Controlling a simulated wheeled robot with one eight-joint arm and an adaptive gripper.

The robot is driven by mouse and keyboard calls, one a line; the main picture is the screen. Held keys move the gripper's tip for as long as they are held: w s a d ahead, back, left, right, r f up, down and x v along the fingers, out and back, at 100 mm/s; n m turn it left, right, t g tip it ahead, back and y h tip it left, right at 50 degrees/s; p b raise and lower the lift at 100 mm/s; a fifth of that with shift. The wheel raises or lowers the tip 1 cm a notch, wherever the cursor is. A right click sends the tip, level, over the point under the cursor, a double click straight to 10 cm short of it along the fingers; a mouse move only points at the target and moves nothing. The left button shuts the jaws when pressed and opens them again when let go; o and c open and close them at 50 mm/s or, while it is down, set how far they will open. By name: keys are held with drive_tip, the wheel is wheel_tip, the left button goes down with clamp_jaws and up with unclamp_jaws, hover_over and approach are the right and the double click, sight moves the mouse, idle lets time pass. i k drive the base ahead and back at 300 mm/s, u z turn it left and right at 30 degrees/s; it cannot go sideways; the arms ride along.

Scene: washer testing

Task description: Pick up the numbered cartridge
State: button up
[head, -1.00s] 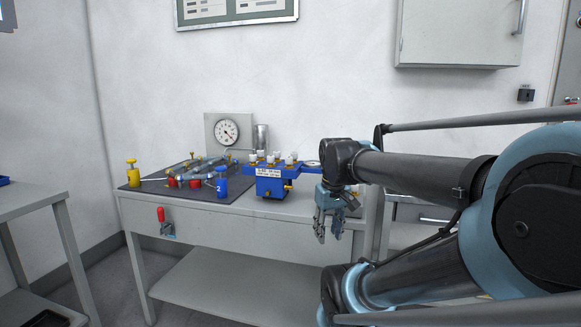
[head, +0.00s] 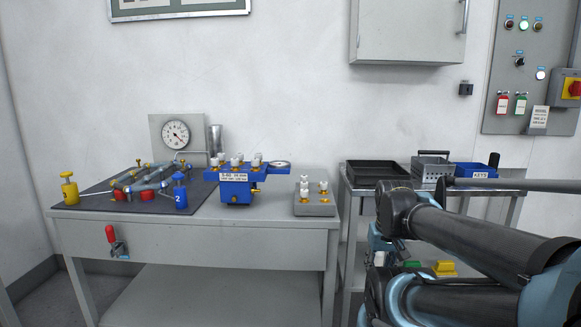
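A blue cartridge (head: 180,194) marked with a white 2 stands upright on the front part of the dark mat on the bench. A similar yellow cartridge (head: 69,190) stands at the mat's left end; any number on it is too small to read. My gripper (head: 378,250) hangs from my wrist to the right of the bench, well away from both cartridges. Only a small bluish part of it shows. Its fingertips are largely hidden by my arm, and I see nothing held in it.
A blue fixture (head: 236,187) with white-topped fittings stands mid-bench, with a grey block (head: 314,203) to its right. A gauge (head: 176,134) and a tube assembly (head: 140,182) are on the left. A red-handled clamp (head: 112,241) is on the bench front. A cart (head: 350,187) with bins stands right.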

sight(255, 162)
drive_tip(key=z, duration=1.75)
drive_tip(key=i, duration=0.4)
drive_tip(key=u, duration=2.5)
